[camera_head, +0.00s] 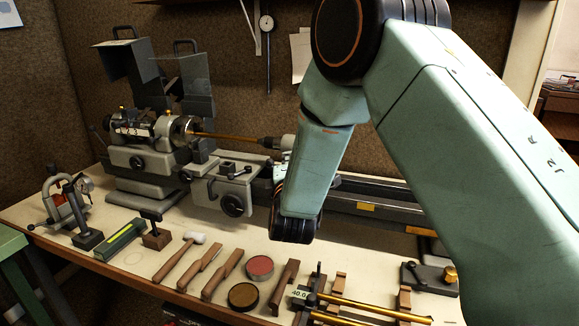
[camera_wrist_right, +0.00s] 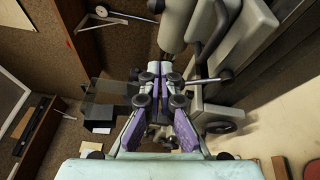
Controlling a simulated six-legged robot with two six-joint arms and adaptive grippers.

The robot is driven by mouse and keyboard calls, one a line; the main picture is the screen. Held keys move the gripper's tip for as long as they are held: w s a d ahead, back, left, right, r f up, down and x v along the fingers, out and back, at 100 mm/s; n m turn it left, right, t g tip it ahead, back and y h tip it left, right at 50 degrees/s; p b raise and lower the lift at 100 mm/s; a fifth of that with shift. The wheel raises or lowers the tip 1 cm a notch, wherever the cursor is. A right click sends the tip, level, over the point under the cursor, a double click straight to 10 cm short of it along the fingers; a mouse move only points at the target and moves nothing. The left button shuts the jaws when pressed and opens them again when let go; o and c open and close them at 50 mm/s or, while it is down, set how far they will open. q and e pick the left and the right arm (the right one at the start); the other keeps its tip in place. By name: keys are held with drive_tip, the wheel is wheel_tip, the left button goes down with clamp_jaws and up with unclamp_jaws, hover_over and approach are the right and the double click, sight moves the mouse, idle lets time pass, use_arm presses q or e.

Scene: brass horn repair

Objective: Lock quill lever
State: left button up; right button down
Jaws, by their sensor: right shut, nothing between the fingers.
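My right gripper (camera_wrist_right: 160,70) is shut and empty in the wrist view, its purple-sided fingers together beside the pale grey tailstock (camera_wrist_right: 176,22). A short metal lever with a dark ball end (camera_wrist_right: 206,80) sticks out to the right, close to the fingertips; I cannot tell whether they touch. A curved dark handle (camera_wrist_right: 218,32) stands above it. I cannot tell for certain which is the quill lever. In the head view, the tailstock's nose (camera_head: 284,143) shows left of my right forearm, which hides the rest and the fingers. My left gripper is out of view.
A brass tube (camera_head: 225,136) runs from the headstock chuck (camera_head: 182,130) toward the tailstock. The carriage (camera_head: 228,187) sits below it. Mallet (camera_head: 181,254), wooden tools, round tins (camera_head: 260,267) and brass rods (camera_head: 370,308) lie along the bench front. A dial gauge (camera_head: 266,22) hangs behind.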

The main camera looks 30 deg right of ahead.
drive_tip(key=d+p, duration=0.1)
drive_tip(key=d, duration=0.1)
drive_tip(key=d+r+p, duration=0.1)
drive_tip(key=d, duration=0.1)
drive_tip(key=w+d+p, duration=0.1)
drive_tip(key=d+p, duration=0.1)
drive_tip(key=shift+d+r, duration=0.25)
drive_tip(key=shift+r, duration=0.15)
drive_tip(key=shift+s, duration=0.1)
idle(0.6)
drive_tip(key=shift+d, duration=0.1)
drive_tip(key=shift+f, duration=0.1)
